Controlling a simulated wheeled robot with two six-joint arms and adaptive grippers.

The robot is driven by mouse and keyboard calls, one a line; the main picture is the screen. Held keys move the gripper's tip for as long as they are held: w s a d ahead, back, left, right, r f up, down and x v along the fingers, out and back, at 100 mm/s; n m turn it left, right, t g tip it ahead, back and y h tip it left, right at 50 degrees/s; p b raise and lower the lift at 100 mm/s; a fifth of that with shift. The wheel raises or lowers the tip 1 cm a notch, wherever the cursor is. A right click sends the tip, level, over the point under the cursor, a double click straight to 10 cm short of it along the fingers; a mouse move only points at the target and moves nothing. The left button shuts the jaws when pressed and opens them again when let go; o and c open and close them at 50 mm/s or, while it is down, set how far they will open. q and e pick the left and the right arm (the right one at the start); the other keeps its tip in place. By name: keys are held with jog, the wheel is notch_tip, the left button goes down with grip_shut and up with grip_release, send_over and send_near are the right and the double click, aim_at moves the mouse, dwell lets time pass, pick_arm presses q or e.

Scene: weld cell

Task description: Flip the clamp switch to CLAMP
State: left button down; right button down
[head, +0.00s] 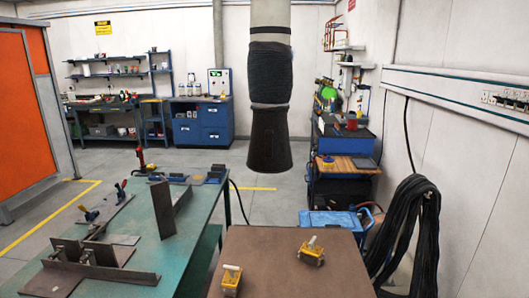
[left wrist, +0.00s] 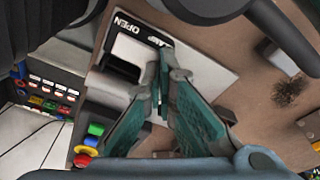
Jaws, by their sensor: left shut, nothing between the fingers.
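In the left wrist view a pale switch plate (left wrist: 205,75) has a black label strip (left wrist: 135,28). OPEN reads clearly on it, and the other word, apparently CLAMP, is partly readable. My left gripper (left wrist: 162,62) is shut and empty, its teal-padded fingers meeting over the plate just below the label. The fingers cover part of the plate, and I cannot make out the switch lever or its position. Whether the fingertips touch anything is unclear. Neither gripper shows in the head view, and my right gripper is not in view.
Two yellow boxes with pale levers (head: 231,281) (head: 312,251) sit on a brown table (head: 268,262). A green bench (head: 190,236) with metal plates stands left. A black hood (head: 268,140) hangs overhead. The left wrist view shows a coloured-button panel (left wrist: 50,95).

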pick_arm(q)
jog(key=shift+f, duration=0.1)
notch_tip(320, 180, up, 3)
jog(key=p, duration=0.3)
jog(key=shift+p, duration=0.3)
notch_tip(320, 180, up, 4)
